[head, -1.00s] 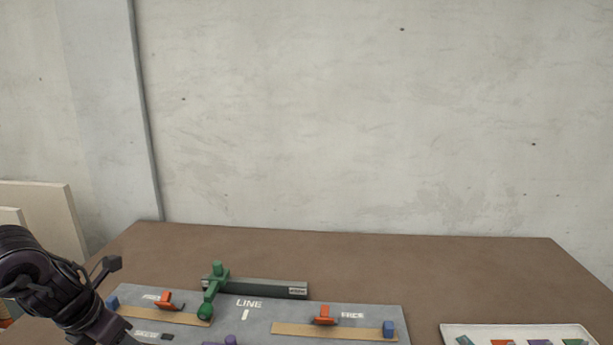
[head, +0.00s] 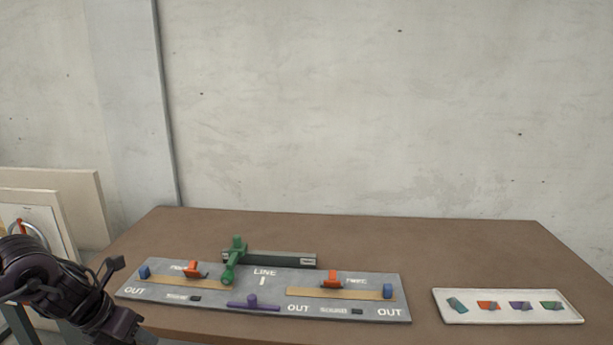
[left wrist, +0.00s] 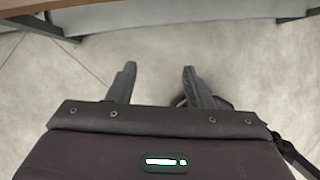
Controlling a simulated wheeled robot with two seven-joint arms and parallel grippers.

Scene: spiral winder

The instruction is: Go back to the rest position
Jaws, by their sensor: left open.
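My left arm comes in at the lower left of the head view, left of the grey board and in front of the table; its fingers are cut off by the bottom edge there. In the left wrist view my left gripper (left wrist: 158,82) has its two dark fingers apart, with nothing between them, over the bare floor. My right gripper is not in either view. The grey winder board (head: 265,284) lies on the table with a green crank-like part (head: 232,262), red clips, blue blocks and a purple handle (head: 253,304).
The brown table (head: 420,240) stands against a concrete wall. A white tray (head: 450,312) with several small coloured pieces lies at the right. Pale panels (head: 75,190) lean at the far left. The table edge (left wrist: 130,15) shows at the top of the left wrist view.

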